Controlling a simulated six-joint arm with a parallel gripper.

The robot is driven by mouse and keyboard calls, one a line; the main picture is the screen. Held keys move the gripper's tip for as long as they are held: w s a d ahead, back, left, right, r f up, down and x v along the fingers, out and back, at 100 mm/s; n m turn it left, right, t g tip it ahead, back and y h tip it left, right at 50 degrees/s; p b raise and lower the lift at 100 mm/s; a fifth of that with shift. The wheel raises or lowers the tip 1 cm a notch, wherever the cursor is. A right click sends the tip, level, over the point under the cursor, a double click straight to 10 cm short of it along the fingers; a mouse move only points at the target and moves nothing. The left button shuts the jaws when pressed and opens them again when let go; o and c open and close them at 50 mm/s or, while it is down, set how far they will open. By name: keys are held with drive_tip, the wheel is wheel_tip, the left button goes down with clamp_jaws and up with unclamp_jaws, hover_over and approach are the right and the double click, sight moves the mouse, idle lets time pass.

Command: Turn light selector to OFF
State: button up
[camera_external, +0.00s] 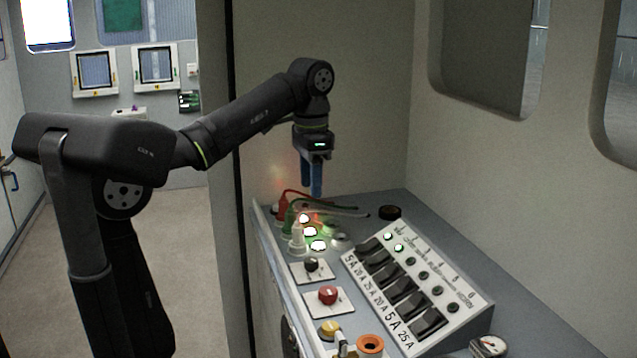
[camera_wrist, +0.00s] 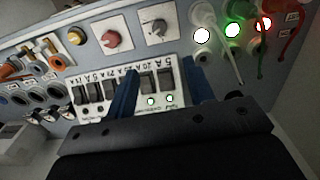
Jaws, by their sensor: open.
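Three rotary knobs sit in a row along the console's left side: a black knob (camera_external: 312,265) on a white plate, a red knob (camera_external: 328,294) on a white plate, and a yellow knob (camera_external: 329,330) nearest the camera. I cannot read which is the light selector. The wrist view also shows the black knob (camera_wrist: 158,27), red knob (camera_wrist: 111,39) and yellow knob (camera_wrist: 76,36). My gripper (camera_external: 312,188) points down above the console's far end, apart from the knobs. Its blue fingers (camera_wrist: 160,67) are spread and empty in the wrist view.
Red, green and white plugs with cables (camera_external: 297,235) stand beside lit lamps below my gripper. A sloped breaker panel (camera_external: 466,297) with several black switches and two green lights lies right of the knobs. An orange-ringed socket (camera_external: 370,344) and a gauge (camera_external: 489,346) are near the front.

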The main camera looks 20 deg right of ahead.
drive_tip(key=m, duration=0.8)
approach(311, 259)
wheel_tip(311, 259, down, 9)
drive_tip(key=shift+s+r, duration=0.1)
drive_tip(key=shift+r, duration=0.05)
drive_tip(key=c, duration=1)
